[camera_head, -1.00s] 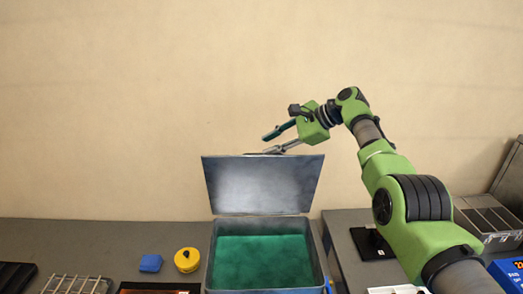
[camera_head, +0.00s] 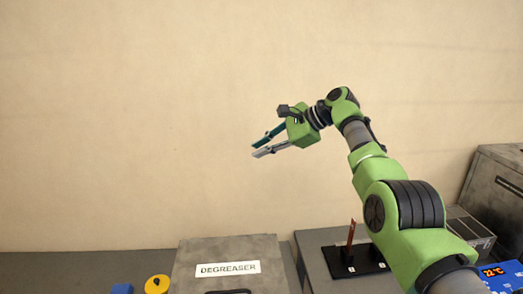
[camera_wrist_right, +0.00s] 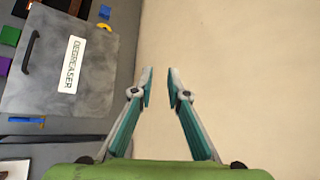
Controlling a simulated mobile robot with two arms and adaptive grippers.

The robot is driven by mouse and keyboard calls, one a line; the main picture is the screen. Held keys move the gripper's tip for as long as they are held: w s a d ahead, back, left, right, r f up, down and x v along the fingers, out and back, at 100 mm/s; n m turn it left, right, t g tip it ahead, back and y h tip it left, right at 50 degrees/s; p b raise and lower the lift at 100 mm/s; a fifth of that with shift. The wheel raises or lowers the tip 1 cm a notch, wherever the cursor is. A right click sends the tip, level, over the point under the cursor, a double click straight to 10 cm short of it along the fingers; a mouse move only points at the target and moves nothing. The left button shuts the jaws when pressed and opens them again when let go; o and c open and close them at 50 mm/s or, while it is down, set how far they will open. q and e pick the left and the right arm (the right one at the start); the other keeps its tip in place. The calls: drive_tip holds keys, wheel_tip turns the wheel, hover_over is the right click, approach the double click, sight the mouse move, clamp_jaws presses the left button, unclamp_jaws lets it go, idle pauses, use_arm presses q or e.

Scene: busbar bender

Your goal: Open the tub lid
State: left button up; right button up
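The tub's grey metal lid (camera_head: 195,252) is down flat over the tub in the head view, with a white DEGREASER label (camera_head: 228,269) and a dark handle (camera_head: 228,291) near the bottom edge of the picture. The tub's inside is hidden. The lid also shows at the left in the right wrist view (camera_wrist_right: 105,80), with its handle (camera_wrist_right: 31,52) on the far side. My right gripper (camera_head: 254,150) is above and behind the lid, apart from it and near the wall. Its fingers (camera_wrist_right: 159,82) are apart with nothing between them. My left gripper is out of view.
A yellow round object (camera_head: 157,284) and a blue block (camera_head: 122,289) lie left of the tub. Right of it are a black stand with a copper-coloured strip (camera_head: 350,236), a grey slotted box (camera_head: 468,232) and a blue unit with a display (camera_head: 497,272). The wall is close behind.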

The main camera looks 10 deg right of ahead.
drive_tip(key=v, duration=1)
drive_tip(key=shift+r, duration=0.4)
